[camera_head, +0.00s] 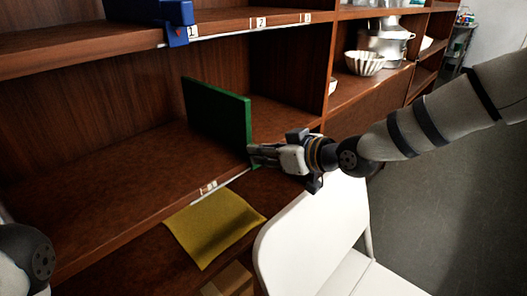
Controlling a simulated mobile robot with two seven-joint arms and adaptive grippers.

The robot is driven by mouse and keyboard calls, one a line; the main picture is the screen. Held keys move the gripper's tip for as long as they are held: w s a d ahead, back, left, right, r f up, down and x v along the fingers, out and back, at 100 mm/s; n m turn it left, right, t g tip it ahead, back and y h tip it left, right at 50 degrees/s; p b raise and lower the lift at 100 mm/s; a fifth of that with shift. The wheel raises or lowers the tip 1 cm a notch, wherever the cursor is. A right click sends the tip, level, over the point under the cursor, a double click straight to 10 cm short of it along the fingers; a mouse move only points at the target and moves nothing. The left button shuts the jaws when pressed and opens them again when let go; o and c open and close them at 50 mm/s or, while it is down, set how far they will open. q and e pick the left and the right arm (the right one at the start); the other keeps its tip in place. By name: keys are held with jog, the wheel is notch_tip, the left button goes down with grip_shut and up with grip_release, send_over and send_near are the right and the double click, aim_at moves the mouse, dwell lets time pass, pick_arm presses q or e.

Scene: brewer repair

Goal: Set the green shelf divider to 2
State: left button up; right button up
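The green shelf divider (218,112) stands upright on the middle shelf. A small green part shows at its foot on the shelf's front edge. My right gripper (254,154) is at the divider's lower front edge, its fingertips touching or very close to it. I cannot tell whether the fingers are closed on it. A white label strip (208,188) runs along this shelf's front edge, left of the divider; its marks are too small to read surely. The rest of the strip is hidden or unclear near the gripper. My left gripper is out of view; only part of my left arm shows at lower left.
The shelf above has a blue divider (178,24) by label 1, with labels 2 and 3 to its right. A yellow cloth (214,226) lies below the middle shelf's edge. A white chair (315,240) stands in front. Fluted bowls (364,63) sit in the right bay.

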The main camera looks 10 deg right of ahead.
jog(key=shift+o, duration=0.5)
jog(key=v, duration=1.2)
jog(key=shift+d+f, duration=0.1)
